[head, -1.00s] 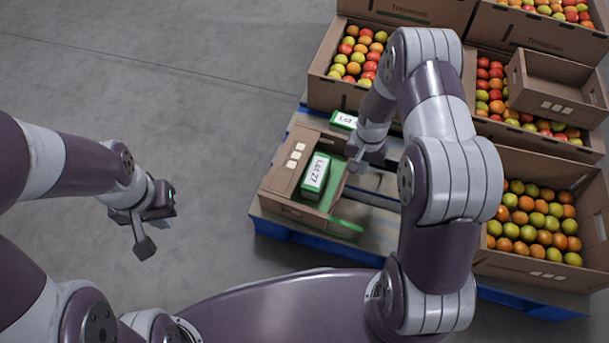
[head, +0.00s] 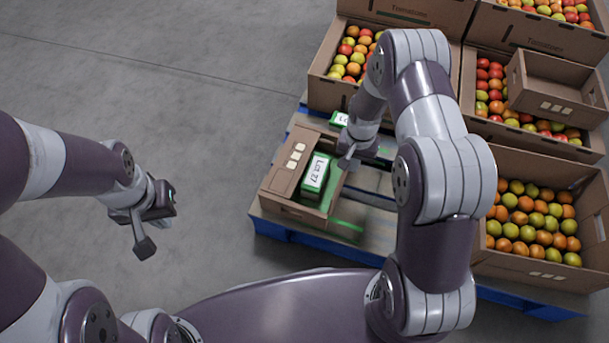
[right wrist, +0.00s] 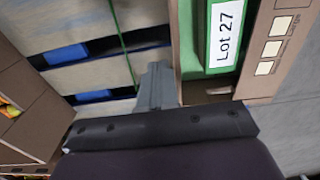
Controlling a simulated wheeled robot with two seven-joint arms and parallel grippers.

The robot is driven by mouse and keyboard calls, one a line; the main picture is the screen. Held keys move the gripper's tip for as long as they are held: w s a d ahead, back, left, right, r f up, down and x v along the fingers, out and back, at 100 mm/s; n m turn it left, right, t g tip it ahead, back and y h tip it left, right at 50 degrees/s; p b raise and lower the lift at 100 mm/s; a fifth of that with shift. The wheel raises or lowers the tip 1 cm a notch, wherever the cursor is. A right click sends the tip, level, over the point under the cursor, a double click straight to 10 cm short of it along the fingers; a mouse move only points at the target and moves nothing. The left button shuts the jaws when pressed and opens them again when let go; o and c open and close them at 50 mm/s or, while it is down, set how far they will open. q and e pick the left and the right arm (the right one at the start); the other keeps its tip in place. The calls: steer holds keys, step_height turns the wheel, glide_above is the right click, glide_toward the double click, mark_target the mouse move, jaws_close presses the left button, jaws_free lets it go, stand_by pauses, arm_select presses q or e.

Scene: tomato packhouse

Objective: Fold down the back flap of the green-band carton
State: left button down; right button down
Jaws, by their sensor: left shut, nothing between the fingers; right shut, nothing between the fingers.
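The green-band carton (head: 283,206) is a small open brown carton on the pallet, with cream squares on its left panel. A green box labelled "Lot 27" (head: 316,176) sits in it and also shows in the right wrist view (right wrist: 226,40). My right gripper (head: 348,164) is shut and empty at the carton's far right edge. My arm partly hides the far edge, so the back flap is not clear. My left gripper (head: 146,248) is shut and empty, left of the pallet.
A second green box (head: 339,119) stands behind the carton, partly hidden. Tomato crates (head: 535,165) fill the back and right. An empty brown carton (head: 545,75) rests on one. The blue-edged pallet (head: 275,232) has bare slats right of the carton. Grey floor lies open at left.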

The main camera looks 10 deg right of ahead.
steer(key=w+a, duration=0.1)
steer(key=a, duration=0.1)
steer(key=w+a, duration=0.2)
steer(key=shift+a, duration=0.2)
stand_by(0.3)
steer(key=shift+f, duration=0.1)
steer(key=shift+w+a+f+b, duration=0.5)
steer(key=shift+a+f, duration=0.15)
steer(key=shift+a, duration=0.1)
steer(key=shift+w+a+f+b, duration=0.35)
steer(key=shift+w+a+f, duration=0.15)
steer(key=shift+a+f, duration=0.2)
steer(key=shift+f, duration=0.2)
step_height(320, 180, up, 8)
steer(key=p, duration=0.7)
steer(key=shift+r, duration=0.1)
